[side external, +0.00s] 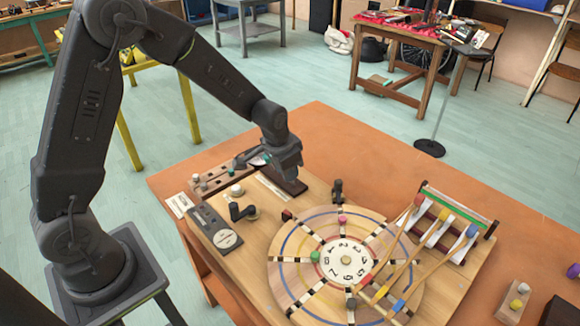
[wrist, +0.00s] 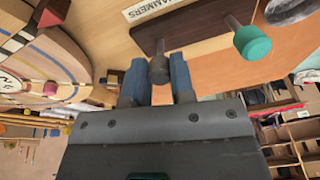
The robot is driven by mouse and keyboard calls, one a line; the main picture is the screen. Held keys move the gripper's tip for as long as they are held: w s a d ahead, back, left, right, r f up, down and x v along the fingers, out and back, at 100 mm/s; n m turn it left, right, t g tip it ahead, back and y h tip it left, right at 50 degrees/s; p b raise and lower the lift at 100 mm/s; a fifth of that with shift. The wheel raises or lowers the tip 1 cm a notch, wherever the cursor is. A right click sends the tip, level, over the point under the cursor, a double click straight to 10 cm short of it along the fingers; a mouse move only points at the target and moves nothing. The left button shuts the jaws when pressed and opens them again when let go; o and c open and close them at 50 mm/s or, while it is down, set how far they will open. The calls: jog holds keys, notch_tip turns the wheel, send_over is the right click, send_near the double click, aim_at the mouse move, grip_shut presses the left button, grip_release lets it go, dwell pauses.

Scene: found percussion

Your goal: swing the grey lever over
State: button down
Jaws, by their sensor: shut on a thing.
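My gripper (side external: 288,172) is low over the back edge of the wooden board, by a dark wooden rack (side external: 294,187). In the wrist view its two blue-grey fingers (wrist: 158,86) are shut on a grey knob-headed peg (wrist: 158,68), which stands at the dark rack (wrist: 188,30) beside the "HAMMERS" label. A dark grey bent lever (side external: 240,211) lies on the board to the left of my gripper, apart from it. A smaller dark upright piece (side external: 337,190) stands to the right; I cannot tell whether it is a lever.
A teal-headed hammer (wrist: 252,42) is close beside my gripper on the rack. A numbered round dial (side external: 346,262) with coloured pegs fills the board's middle. A frame with coloured-headed beaters (side external: 441,232) stands at right. The orange table (side external: 330,140) is clear behind the board.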

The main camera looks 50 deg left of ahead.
jog(key=shift+s, duration=0.15)
dwell(0.4)
jog(key=c, duration=1)
grip_release()
jog(key=shift+o, duration=0.2)
jog(key=v, duration=1.3)
jog(key=shift+s+r, duration=0.25)
jog(key=shift+s, duration=0.1)
jog(key=s+d+r+n+t, duration=0.1)
jog(key=s+r, duration=0.2)
jog(key=s, duration=0.7)
jog(key=s+d+r+n+t, duration=0.1)
jog(key=s+r, duration=0.2)
jog(key=s, duration=0.6)
jog(key=shift+s+r+t, duration=0.15)
jog(key=shift+s+t, duration=0.15)
jog(key=shift+s, duration=0.05)
